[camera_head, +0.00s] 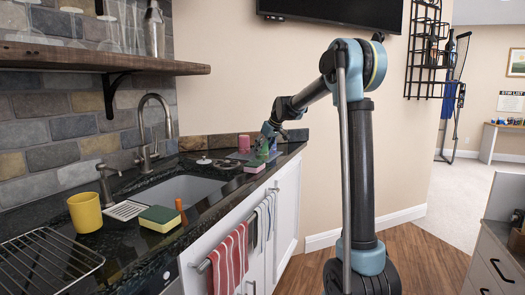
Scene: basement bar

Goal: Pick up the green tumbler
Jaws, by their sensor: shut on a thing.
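The green tumbler (262,149) is small in view, at the far end of the dark counter beyond the sink. My gripper (265,138) is at the tumbler, reaching down to it from the right. It is shut on the tumbler, and its fingers and wrist hide part of it. The tumbler looks roughly upright. I cannot tell whether its base touches the counter.
A pink object (244,143) stands just left of the tumbler, and a small sponge (254,167) lies in front. A yellow cup (85,213), a green-yellow sponge (159,218) and a wire rack (45,265) are on the near counter. A tall faucet (146,130) rises behind the sink (175,192).

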